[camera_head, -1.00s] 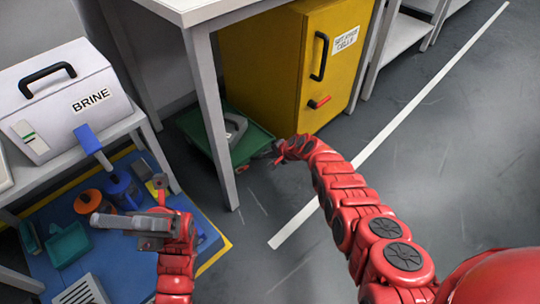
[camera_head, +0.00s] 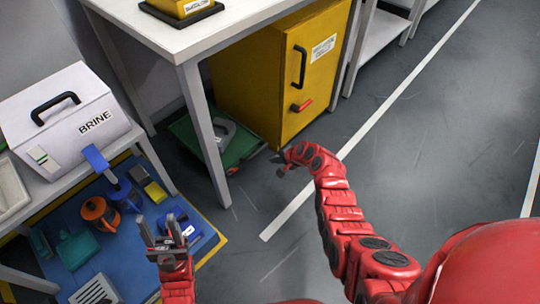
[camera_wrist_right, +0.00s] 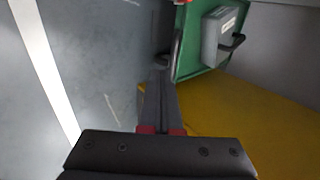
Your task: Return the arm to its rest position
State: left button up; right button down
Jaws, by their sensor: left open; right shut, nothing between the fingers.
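My left arm comes up from the bottom left of the head view. Its gripper (camera_head: 163,230) is open and empty, with its fingers pointing up over the blue mat. My right arm reaches in from the lower right. Its gripper (camera_head: 277,158) is shut and empty, in front of the yellow cabinet (camera_head: 262,88) and beside the green tray (camera_head: 243,146). In the right wrist view the shut fingers (camera_wrist_right: 160,80) point toward the tray (camera_wrist_right: 188,48), which holds a grey box with a dark handle (camera_wrist_right: 222,38).
A box marked BRINE (camera_head: 65,115) sits on a side shelf. Several tools and containers lie on the blue mat (camera_head: 160,190). Grey floor right of the white line (camera_head: 375,115) is clear.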

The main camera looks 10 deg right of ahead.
jog(key=shift+s+d+r, duration=0.3)
jog(key=shift+s+r, duration=0.05)
jog(key=shift+r, duration=0.2)
